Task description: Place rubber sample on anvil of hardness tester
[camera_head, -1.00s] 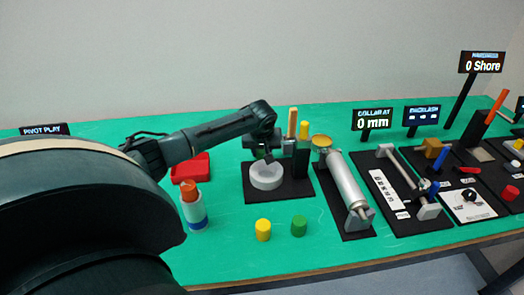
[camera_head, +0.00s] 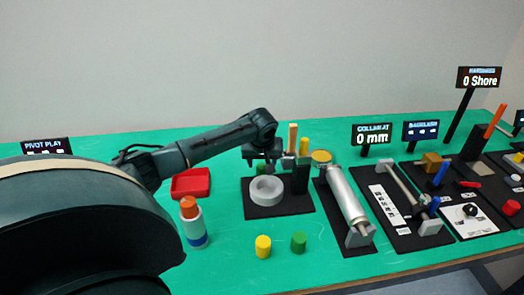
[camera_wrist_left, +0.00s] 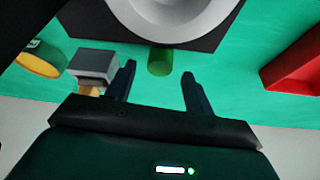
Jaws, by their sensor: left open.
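The hardness tester display (camera_head: 479,77) reads 0 Shore at the far right. Below it a black unit with an orange lever (camera_head: 494,121) stands on a dark base with a beige-grey plate (camera_head: 478,155); I cannot tell which part is the anvil. My left gripper (camera_head: 266,172) is open above the far side of a white round dish. In the left wrist view the open fingers (camera_wrist_left: 158,74) point at a small green cylinder (camera_wrist_left: 160,61), just beyond and between their tips, not held. I cannot tell for sure which piece is the rubber sample. My right gripper is not in view.
The white dish (camera_head: 265,190) sits on a black base. A red tray (camera_head: 191,183), an orange-capped bottle (camera_head: 193,226), a yellow cylinder (camera_head: 263,246) and a green cylinder (camera_head: 299,242) stand nearby. A silver tube device (camera_head: 345,197) lies to the right. Table at front is fairly clear.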

